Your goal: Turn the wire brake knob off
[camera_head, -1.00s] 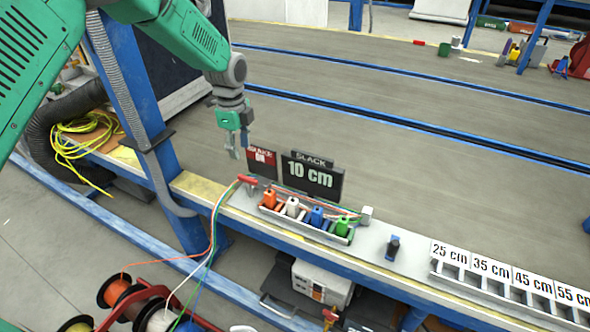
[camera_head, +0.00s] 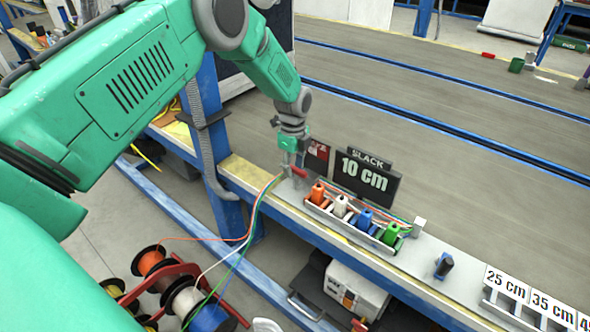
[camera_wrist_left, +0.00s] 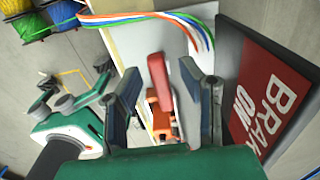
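The wire brake knob is a red handle (camera_head: 299,172) at the left end of the wire holder on the bench. It also shows in the left wrist view (camera_wrist_left: 161,82), between the open fingers. A red sign (camera_wrist_left: 272,100) beside it reads "BRAKE ON"; it stands behind the knob in the head view (camera_head: 317,155). My left gripper (camera_head: 289,170) is just over the knob, pointing down. In the left wrist view its fingers (camera_wrist_left: 165,110) are apart, one on each side of the red handle; I cannot tell whether they touch it. My right gripper is not in view.
Orange, white, blue and green wire clamps (camera_head: 341,206) stand in a row right of the knob. A black "SLACK 10 cm" sign (camera_head: 366,182) is behind them. Coloured wires (camera_head: 258,207) run from spools (camera_head: 186,298) below to the holder. A dark peg (camera_head: 443,265) stands farther right.

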